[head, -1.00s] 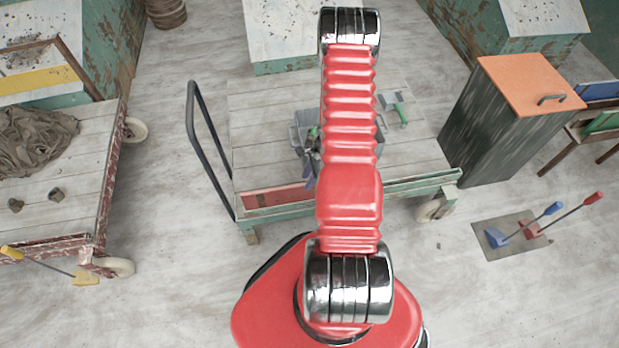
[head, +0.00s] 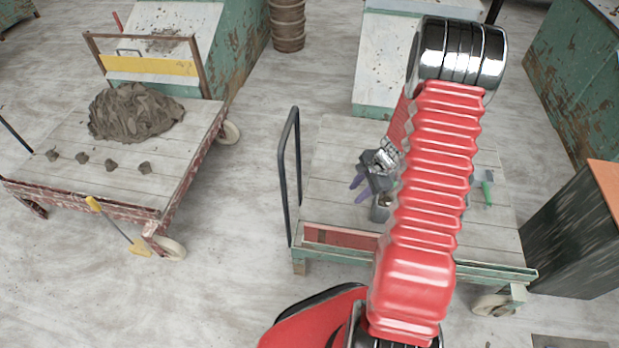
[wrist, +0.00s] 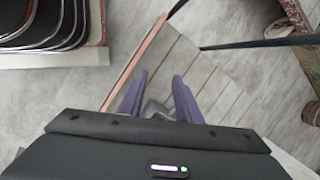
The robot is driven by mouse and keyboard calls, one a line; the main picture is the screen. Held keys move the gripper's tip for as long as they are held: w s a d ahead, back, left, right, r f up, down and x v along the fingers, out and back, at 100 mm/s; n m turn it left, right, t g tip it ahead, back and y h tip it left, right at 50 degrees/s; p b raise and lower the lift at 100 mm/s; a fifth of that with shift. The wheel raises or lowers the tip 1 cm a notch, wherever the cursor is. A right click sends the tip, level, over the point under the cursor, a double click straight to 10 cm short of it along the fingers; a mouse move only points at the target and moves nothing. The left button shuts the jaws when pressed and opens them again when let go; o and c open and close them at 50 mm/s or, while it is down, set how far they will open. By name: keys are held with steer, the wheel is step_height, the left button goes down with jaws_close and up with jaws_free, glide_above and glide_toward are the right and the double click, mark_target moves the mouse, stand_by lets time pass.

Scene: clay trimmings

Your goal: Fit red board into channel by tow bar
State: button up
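The red board (head: 342,237) stands along the front edge of the planked cart, at its left end near the dark tow bar (head: 290,165). It lines up with the green rail (head: 470,268), which seems to form the channel; I cannot tell how deeply the board sits in it. In the wrist view the board shows as a thin pinkish strip (wrist: 136,62) left of the deck, with the tow bar (wrist: 262,43) at upper right. My gripper (head: 354,190) is over the deck behind the board, its purple fingers spread. In the wrist view the gripper (wrist: 158,90) is open, apart from the board.
A grey tub (head: 381,210) on the deck is partly hidden by my arm. A green-handled tool (head: 487,190) lies to its right. A second cart with a clay pile (head: 132,112) and several lumps stands left. A dark bin (head: 575,240) stands right.

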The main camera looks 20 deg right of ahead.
steer(key=a+r+n+h, duration=0.1)
steer(key=a+r+n, duration=0.5)
steer(key=r, duration=0.6)
steer(key=a+r+n, duration=0.4)
steer(key=a+r, duration=0.5)
steer(key=r, duration=0.4)
steer(key=s+a+r+n+t, duration=0.1)
steer(key=s+a+r+n, duration=0.3)
steer(key=s+r, duration=0.2)
steer(key=s+a+r+n+t+h, duration=0.1)
steer(key=s+a+r+n, duration=0.4)
steer(key=s, duration=0.5)
steer(key=shift+s+a+r+t+h, duration=0.25)
steer(key=shift+r+t, duration=0.25)
steer(key=shift+r, duration=0.4)
steer(key=shift+d, duration=0.1)
